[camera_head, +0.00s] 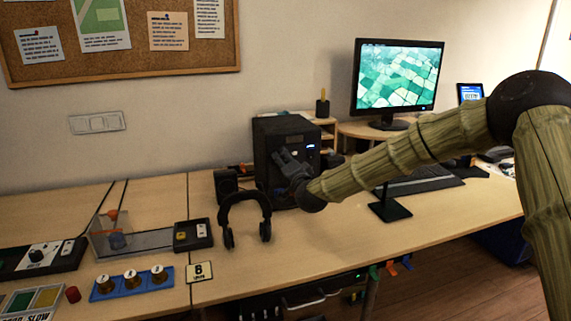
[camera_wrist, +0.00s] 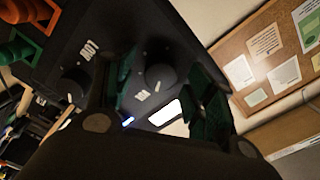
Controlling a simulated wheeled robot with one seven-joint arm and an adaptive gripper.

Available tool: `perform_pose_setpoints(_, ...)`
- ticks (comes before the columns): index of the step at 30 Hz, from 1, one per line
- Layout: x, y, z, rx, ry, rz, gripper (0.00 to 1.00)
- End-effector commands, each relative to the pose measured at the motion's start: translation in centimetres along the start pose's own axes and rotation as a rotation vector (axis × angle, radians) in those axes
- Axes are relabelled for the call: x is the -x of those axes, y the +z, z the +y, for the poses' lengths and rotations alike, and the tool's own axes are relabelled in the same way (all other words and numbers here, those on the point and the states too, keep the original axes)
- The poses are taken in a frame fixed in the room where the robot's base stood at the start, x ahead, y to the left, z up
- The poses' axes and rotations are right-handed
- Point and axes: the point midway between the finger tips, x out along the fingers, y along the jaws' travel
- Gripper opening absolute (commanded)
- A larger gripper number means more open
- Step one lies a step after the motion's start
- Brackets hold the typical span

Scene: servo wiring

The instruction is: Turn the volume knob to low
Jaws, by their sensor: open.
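A black box-shaped unit (camera_head: 270,135) stands on the desk against the wall. In the wrist view its dark front panel (camera_wrist: 140,30) carries two round black knobs. One knob (camera_wrist: 160,76) lies between my fingers, with a white mark below it. The other knob (camera_wrist: 74,84) is to the left, outside the fingers. My gripper (camera_head: 292,165) is at the unit's front in the head view. In the wrist view its green-padded fingers (camera_wrist: 165,95) are open on either side of the knob, with gaps showing.
Black headphones (camera_head: 245,215) stand on the desk in front of the unit, and a small black speaker (camera_head: 227,184) is beside it. A monitor (camera_head: 398,77) and keyboard (camera_head: 425,181) are to the right. The desk front (camera_head: 300,260) is clear.

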Motion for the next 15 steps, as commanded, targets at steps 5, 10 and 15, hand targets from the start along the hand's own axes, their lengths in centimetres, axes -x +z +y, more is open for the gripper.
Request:
perform_pose_setpoints(5, 1.5, -0.1, 0.0, -0.001, 0.000, -0.001, 0.54)
perform_pose_setpoints(10, 4.5, -0.1, 0.0, -0.001, 0.001, -0.002, 0.54)
perform_pose_setpoints(15, 7.6, -0.1, 0.0, -0.001, 0.000, -0.001, 0.54)
